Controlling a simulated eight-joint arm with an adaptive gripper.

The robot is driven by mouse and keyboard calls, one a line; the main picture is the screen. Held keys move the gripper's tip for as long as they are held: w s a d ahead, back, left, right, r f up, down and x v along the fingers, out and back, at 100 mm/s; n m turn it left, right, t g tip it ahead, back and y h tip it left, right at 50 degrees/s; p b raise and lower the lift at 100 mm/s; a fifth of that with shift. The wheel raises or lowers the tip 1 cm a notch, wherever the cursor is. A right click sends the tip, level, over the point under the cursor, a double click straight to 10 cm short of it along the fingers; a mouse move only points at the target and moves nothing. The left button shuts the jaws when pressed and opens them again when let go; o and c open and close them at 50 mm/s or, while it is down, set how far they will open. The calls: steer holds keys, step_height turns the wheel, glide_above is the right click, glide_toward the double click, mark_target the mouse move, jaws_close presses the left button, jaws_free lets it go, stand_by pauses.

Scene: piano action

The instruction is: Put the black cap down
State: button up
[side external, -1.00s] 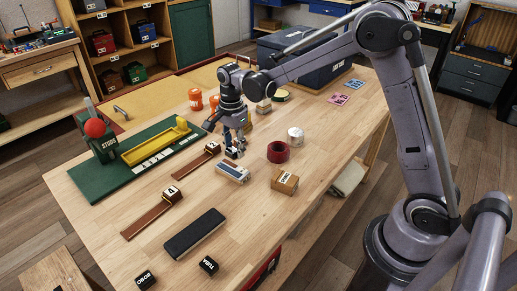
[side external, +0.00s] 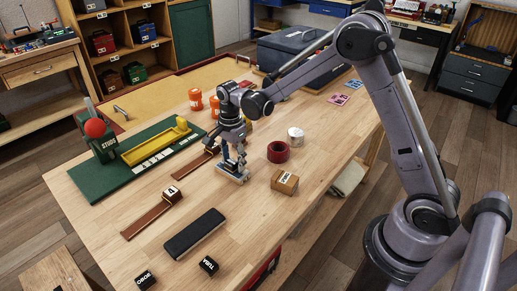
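A long black block (side external: 194,233), the only large plain black piece I can make out, lies flat on the table in front. I cannot tell whether it is the black cap.
Black cubes marked TUBA (side external: 208,265) and OBOE (side external: 146,280) sit at the front. A wooden box (side external: 285,182), a red ring (side external: 278,152) and a white can (side external: 295,136) stand right of my gripper. A green board (side external: 120,187) lies left.

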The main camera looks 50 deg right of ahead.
mark_target(234, 160)
step_height(234, 160, up, 12)
steer(key=s+r+n+t, duration=0.3)
steer(key=s+r+n, duration=0.3)
steer(key=s+n, duration=0.3)
steer(key=s+f+n+t, duration=0.2)
steer(key=s+n+t, duration=0.2)
steer(key=s+n, duration=0.5)
steer(key=shift+s+f, duration=0.4)
steer(key=shift+s, duration=0.75)
